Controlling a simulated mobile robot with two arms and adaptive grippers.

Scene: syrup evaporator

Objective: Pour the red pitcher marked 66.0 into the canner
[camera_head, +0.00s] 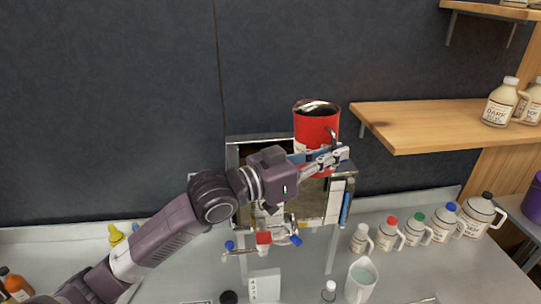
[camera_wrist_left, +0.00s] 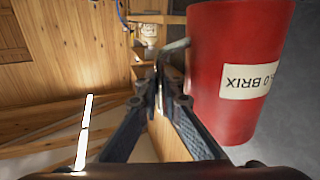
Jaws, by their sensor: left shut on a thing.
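The red pitcher (camera_head: 315,124) is held up over the back right part of the metal canner (camera_head: 250,140), looking roughly upright with a dark opening on top. In the left wrist view the red pitcher (camera_wrist_left: 225,70) shows a white label reading "BRIX"; its number is only partly readable. My left gripper (camera_head: 338,155) is shut on the pitcher's handle, at the pitcher's right side; the closed fingers also show in the wrist view (camera_wrist_left: 160,88). My arm hides part of the canner. My right gripper is not in view.
A wooden shelf (camera_head: 430,122) with syrup jugs (camera_head: 500,102) juts out to the right of the pitcher. Valves with red and blue handles (camera_head: 264,238) stick out at the canner's front.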

